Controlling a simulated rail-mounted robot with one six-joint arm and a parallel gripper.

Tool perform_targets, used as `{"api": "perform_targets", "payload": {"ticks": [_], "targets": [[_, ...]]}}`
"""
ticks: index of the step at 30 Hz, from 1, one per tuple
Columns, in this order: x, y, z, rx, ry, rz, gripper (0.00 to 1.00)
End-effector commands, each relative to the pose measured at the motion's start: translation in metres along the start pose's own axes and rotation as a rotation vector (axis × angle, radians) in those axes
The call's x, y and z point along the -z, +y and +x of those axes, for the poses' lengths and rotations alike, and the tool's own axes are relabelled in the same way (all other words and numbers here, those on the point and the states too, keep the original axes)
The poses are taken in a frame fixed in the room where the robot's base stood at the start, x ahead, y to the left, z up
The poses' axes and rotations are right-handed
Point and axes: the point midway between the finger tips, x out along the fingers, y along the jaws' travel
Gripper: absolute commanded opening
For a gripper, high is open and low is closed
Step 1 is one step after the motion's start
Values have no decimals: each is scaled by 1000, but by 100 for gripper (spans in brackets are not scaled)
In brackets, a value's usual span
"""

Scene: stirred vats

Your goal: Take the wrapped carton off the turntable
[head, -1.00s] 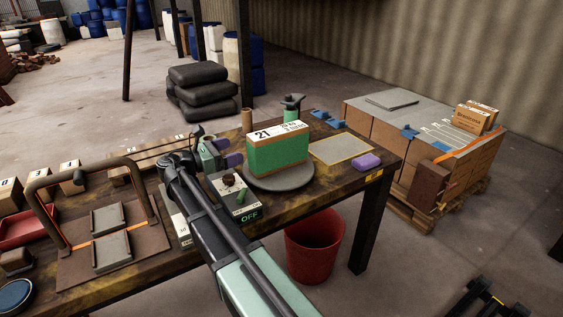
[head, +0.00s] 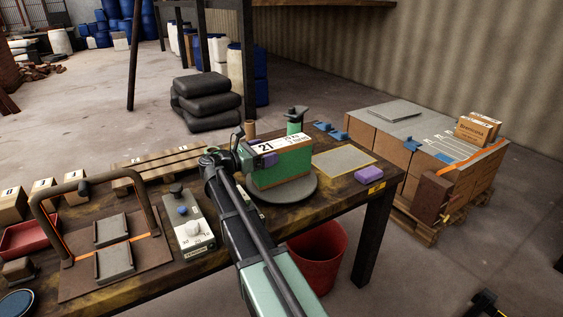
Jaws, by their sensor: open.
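The wrapped carton (head: 285,165), green-sided with a pale top marked 21, stands upright on the grey round turntable (head: 297,194). My gripper (head: 259,152) is at the carton's left end. One purple-padded finger shows in front of the carton's near face, close to its upper left corner. The other finger is hidden behind the carton. The jaws are open, and I cannot tell whether either pad touches the carton. My arm covers part of the table left of the turntable.
A yellow-edged grey pad (head: 344,162) and a purple block (head: 368,174) lie right of the turntable. A green-bodied post (head: 294,125) stands behind the carton. A box with knobs (head: 190,222) is left of my arm. A loaded pallet (head: 418,234) stands at right, a red bin (head: 322,256) below.

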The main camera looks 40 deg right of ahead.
Motion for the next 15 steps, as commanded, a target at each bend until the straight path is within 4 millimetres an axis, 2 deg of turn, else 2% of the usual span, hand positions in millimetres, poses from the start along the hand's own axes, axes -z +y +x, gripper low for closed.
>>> {"api": "perform_targets", "payload": {"ticks": [1,2,15], "targets": [[0,0,0,0,0,0,94],[0,0,0,0,0,0,89],[0,0,-1,0,0,0,22]]}}
